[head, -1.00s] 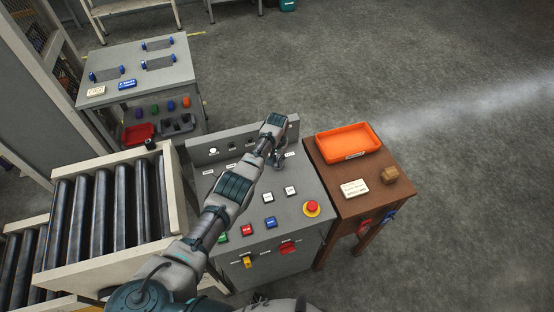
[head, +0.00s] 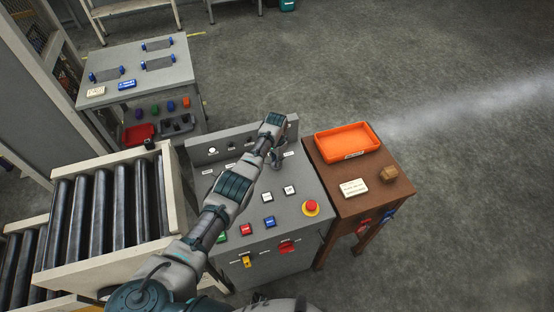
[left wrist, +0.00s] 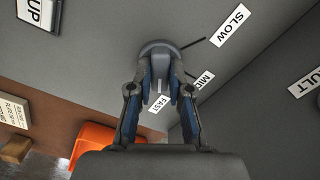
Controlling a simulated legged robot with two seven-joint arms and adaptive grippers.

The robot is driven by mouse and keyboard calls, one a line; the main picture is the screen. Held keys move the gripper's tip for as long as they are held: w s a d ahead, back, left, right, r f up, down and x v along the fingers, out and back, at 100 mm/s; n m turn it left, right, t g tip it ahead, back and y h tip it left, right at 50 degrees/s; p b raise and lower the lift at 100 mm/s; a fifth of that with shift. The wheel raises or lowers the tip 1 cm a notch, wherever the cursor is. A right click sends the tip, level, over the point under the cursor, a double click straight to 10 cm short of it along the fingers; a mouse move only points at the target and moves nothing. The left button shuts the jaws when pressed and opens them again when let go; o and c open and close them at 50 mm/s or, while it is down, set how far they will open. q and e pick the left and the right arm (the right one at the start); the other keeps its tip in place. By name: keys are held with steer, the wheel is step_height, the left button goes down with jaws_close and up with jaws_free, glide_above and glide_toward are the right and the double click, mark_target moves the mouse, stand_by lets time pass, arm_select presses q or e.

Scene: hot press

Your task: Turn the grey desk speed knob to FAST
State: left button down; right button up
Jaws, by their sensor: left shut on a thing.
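The grey control desk (head: 300,218) stands in the middle of the head view. My left gripper (head: 278,162) reaches its far right part, where my arm partly hides the knob. In the left wrist view my left gripper (left wrist: 160,95) is shut on the round grey speed knob (left wrist: 158,47), a finger on each side. The labels SLOW (left wrist: 228,25), MID (left wrist: 203,79) and FAST (left wrist: 159,103) lie around the knob. A pale line shows between the fingers and points toward FAST. A black mark runs from the knob toward SLOW. My right gripper is out of view.
A red stop button (head: 311,208) and several coloured buttons sit on the desk. A brown table (head: 385,203) with an orange tray (head: 348,152) stands to its right. A roller conveyor (head: 100,215) is at the left. The floor at right is clear.

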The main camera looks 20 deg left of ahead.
mark_target(275, 161)
arm_select(q)
steer(key=shift+s+a+f, duration=0.1)
steer(key=shift+s+f, duration=0.1)
steer(key=shift+f, duration=0.05)
steer(key=c, duration=1.1)
jaws_free()
steer(key=shift+r, duration=0.1)
steer(key=shift+s+r, duration=0.1)
steer(key=shift+r, duration=0.05)
steer(key=shift+a, duration=0.1)
steer(key=shift+w+r, duration=0.2)
steer(key=shift+r, duration=0.2)
step_height(275, 161, up, 11)
steer(key=shift+s, duration=0.1)
